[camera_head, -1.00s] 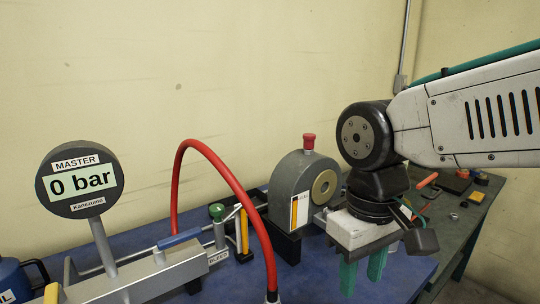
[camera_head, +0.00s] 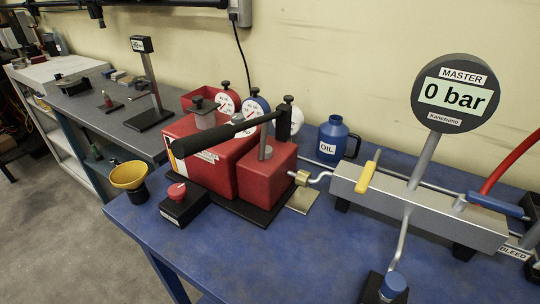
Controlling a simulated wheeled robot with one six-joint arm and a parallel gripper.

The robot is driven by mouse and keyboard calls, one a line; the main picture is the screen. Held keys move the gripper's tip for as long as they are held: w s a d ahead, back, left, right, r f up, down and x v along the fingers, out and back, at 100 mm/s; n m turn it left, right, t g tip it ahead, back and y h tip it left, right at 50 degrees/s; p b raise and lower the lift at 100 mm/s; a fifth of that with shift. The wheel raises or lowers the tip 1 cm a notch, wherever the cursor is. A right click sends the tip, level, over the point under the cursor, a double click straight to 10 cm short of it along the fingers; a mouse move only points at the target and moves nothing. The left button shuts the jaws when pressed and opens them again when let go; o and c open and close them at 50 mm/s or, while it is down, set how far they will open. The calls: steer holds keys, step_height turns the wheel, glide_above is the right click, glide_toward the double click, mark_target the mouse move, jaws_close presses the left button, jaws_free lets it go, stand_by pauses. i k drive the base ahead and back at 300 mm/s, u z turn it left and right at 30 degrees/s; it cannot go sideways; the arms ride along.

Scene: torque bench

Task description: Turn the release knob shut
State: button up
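A red hand pump (camera_head: 215,165) with a long black-gripped lever (camera_head: 222,136) stands on the blue bench. No knob in view is legibly marked as the release knob. Small black knobs, one of them at the back (camera_head: 226,84), stand on or behind the pump. A red mushroom-shaped knob (camera_head: 177,191) sits on a black box (camera_head: 184,206) in front of the pump. A blue knob (camera_head: 393,284) stands on a black base at the bottom edge. I cannot tell how far any knob is turned. My gripper is outside the current view.
A grey manifold (camera_head: 420,208) carries the master gauge (camera_head: 455,93), reading 0 bar, a yellow lever (camera_head: 368,174) and a blue lever (camera_head: 495,205). A blue oil jug (camera_head: 336,138) stands behind. A yellow funnel (camera_head: 128,175) is at the bench's left edge. The front blue surface (camera_head: 270,260) is clear.

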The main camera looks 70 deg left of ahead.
mark_target(177, 191)
steer(key=u, duration=2.75)
steer(key=i, duration=0.15)
steer(key=z, duration=0.05)
